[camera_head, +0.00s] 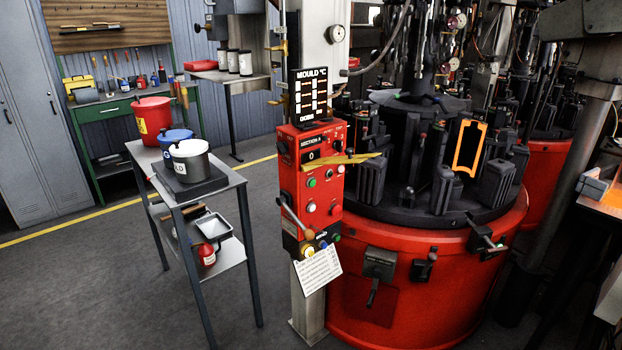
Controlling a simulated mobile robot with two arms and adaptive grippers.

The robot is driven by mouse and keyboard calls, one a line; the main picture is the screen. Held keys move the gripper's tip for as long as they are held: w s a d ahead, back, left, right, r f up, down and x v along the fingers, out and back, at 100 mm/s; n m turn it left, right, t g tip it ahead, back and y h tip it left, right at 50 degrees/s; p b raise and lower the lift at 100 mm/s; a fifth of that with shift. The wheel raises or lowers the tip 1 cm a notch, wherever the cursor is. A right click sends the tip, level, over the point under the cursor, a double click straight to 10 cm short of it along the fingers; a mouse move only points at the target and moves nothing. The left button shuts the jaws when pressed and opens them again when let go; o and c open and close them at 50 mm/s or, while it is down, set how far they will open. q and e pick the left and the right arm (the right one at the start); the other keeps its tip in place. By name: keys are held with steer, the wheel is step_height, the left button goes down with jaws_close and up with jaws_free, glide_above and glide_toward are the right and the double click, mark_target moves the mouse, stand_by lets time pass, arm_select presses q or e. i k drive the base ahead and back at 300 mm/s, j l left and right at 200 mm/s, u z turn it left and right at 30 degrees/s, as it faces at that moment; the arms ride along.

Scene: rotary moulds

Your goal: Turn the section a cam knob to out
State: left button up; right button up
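The red control box (312,190) labelled SECTION A stands on a pale post left of the rotary machine. Black handles (425,266) and (379,272) are mounted on the red machine base (420,305). I cannot tell which control is the cam knob, and its marking is too small to read. Neither of my grippers is in view.
A yellow strip (345,160) juts across the box front. A white tag (319,269) hangs below it. A grey cart (215,188) with pots stands to the left. Black moulds (497,180) ring the machine top. The floor (90,290) at front left is clear.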

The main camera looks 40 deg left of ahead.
mark_target(282, 146)
steer(key=u, duration=1.3)
